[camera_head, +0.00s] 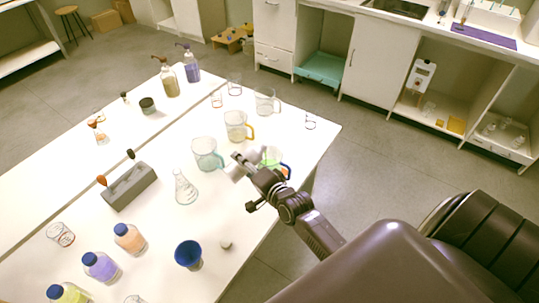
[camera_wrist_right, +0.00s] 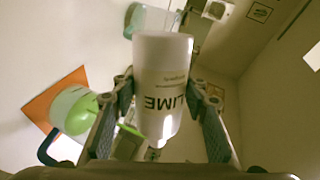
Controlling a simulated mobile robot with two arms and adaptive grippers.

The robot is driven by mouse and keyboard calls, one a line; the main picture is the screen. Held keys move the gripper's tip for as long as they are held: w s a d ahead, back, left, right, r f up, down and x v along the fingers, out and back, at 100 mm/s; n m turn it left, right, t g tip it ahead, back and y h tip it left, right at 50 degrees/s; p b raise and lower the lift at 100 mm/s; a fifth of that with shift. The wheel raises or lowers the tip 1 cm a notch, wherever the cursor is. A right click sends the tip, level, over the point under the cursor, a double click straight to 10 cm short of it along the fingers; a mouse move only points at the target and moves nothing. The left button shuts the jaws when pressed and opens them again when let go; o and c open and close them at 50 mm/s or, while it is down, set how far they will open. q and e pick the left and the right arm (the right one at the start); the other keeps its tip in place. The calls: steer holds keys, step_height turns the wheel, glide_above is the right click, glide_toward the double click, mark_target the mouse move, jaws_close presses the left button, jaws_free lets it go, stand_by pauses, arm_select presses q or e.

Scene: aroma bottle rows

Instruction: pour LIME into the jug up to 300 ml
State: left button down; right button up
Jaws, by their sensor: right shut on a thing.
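My right gripper (camera_head: 246,166) is shut on the white LIME bottle (camera_head: 234,171). In the right wrist view the bottle (camera_wrist_right: 162,80) sits between the two fingers (camera_wrist_right: 160,112), its lettering showing; its exact tilt is hard to tell. A clear jug with bright green in it (camera_head: 271,154) and a dark blue handle stands just behind and right of the gripper, partly hidden by it. In the right wrist view this jug (camera_wrist_right: 75,110) is left of the bottle, over an orange patch (camera_wrist_right: 45,98). Its marks are not readable. My left gripper is not in view.
A teal-tinted jug (camera_head: 205,153) and a yellow-handled jug (camera_head: 236,124) stand close by on the white table. A flask (camera_head: 184,188), a grey rack (camera_head: 130,186) and a blue cup (camera_head: 188,253) stand farther left and in front. The table's right edge is near the jug.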

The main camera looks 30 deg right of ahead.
steer(key=shift+d+r+m+p, duration=0.3)
steer(key=shift+r+p, duration=0.2)
steer(key=shift+p, duration=0.2)
stand_by(1.8)
steer(key=shift+p, duration=0.6)
stand_by(4.9)
